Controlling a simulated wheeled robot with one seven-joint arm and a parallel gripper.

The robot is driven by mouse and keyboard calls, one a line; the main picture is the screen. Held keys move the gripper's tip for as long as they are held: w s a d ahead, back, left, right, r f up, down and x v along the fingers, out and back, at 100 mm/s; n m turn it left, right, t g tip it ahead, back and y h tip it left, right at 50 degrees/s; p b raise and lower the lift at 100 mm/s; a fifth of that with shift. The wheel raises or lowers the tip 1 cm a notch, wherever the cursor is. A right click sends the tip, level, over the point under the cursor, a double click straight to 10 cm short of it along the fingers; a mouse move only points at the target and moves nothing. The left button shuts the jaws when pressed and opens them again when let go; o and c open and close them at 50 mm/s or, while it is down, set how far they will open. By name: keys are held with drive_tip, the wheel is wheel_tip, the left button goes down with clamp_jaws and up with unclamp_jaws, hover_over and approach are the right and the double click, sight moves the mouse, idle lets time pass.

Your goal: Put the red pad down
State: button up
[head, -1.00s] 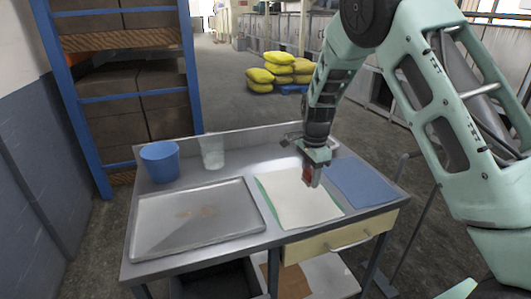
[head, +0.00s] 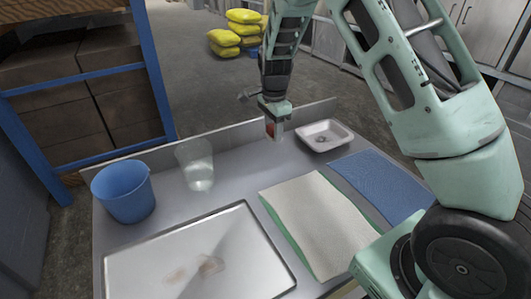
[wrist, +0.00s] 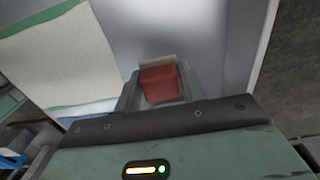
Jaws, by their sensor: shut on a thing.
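My gripper (head: 274,128) is shut on the red pad (head: 270,129) near the back edge of the metal table (head: 240,160). In the wrist view the red pad (wrist: 160,84) sits between the two fingers, with a tan layer along its far edge. Bare grey table top shows beyond it in that view. Whether the pad touches the table or hangs above it, I cannot tell.
A metal tray (head: 190,262) with brownish stains lies front left. A blue bucket (head: 124,193) and a clear container with liquid (head: 197,168) stand behind it. A blue cloth (head: 382,184) lies at the right. Bare table lies between the container and the white cloth.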

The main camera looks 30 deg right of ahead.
sight(272, 162)
wheel_tip(272, 162, down, 10)
drive_tip(key=shift+r+p, duration=0.2)
drive_tip(key=shift+p, duration=0.95)
drive_tip(key=shift+f, duration=0.2)
drive_tip(key=o, duration=1.1)
drive_tip(key=shift+r, duration=0.1)
